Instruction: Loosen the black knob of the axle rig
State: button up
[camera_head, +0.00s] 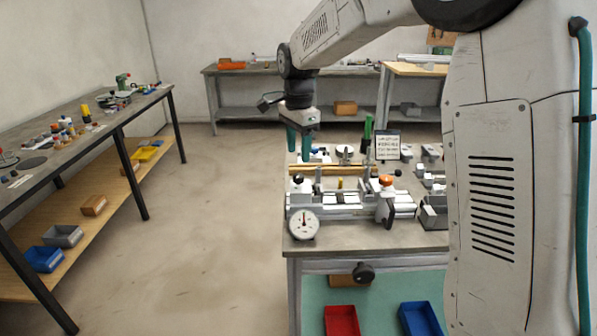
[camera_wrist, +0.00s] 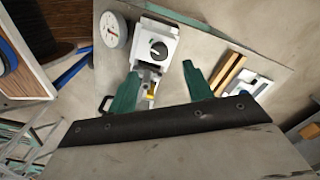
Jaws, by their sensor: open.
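The axle rig (camera_head: 340,211) lies along the front of the middle bench, with a light metal body and a round white dial gauge (camera_head: 303,224) at its left end. The black knob (camera_head: 297,179) stands on top of that left end. In the wrist view the black knob (camera_wrist: 158,49) shows from above on a white block, with the dial gauge (camera_wrist: 113,28) beside it. My gripper (camera_head: 299,152) is open and empty, above the bench's left side and apart from the knob. Its green fingers also show in the wrist view (camera_wrist: 161,68), with the knob beyond their tips.
An orange-topped knob (camera_head: 386,181) and a black lever are at the rig's right end. Wooden strips (camera_head: 328,170), a small sign (camera_head: 387,147) and metal fixtures lie behind and right. Red (camera_head: 341,320) and blue (camera_head: 420,318) bins sit below. The floor left of the bench is clear.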

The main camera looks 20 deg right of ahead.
aim_at(298, 175)
notch_tip(298, 175, down, 7)
jog(key=shift+f, duration=0.1)
jog(key=c, duration=1)
